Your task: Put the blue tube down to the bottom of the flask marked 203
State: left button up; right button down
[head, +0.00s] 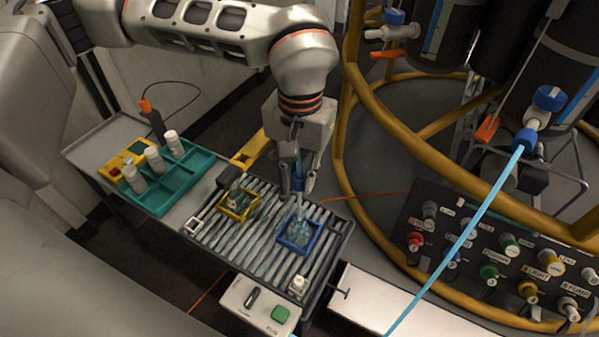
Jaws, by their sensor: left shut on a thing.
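My left gripper (298,186) is above the shaker rack, pointing down, shut on a slim piece with a blue part (299,184), which looks like the blue tube. Its lower end is over or in the neck of a clear flask (297,232) in a blue square holder (282,239); I cannot tell how deep. A second clear flask (236,199) stands in a yellow holder (224,208) to the left. The number 203 is not readable on either flask. My right gripper is not in view.
A teal tray (180,190) with several white bottles stands at the left. A control box with a green button (281,314) is in front. A labelled valve panel (480,262), yellow rails (350,150) and a light blue hose (455,242) are at the right.

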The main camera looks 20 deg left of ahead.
aim_at(299, 188)
pick_arm(q)
jog(key=shift+f+b, duration=0.3)
jog(key=shift+f, duration=1.25)
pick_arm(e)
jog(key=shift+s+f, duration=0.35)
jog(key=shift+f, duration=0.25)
pick_arm(q)
jog(key=shift+f, duration=0.1)
jog(key=shift+f, duration=0.95)
jog(key=shift+f+b, duration=0.5)
jog(key=shift+f, duration=0.55)
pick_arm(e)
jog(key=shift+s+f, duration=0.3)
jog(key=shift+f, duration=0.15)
pick_arm(q)
jog(key=shift+f, duration=0.3)
jog(key=o, duration=1.5)
jog(key=shift+r, duration=0.1)
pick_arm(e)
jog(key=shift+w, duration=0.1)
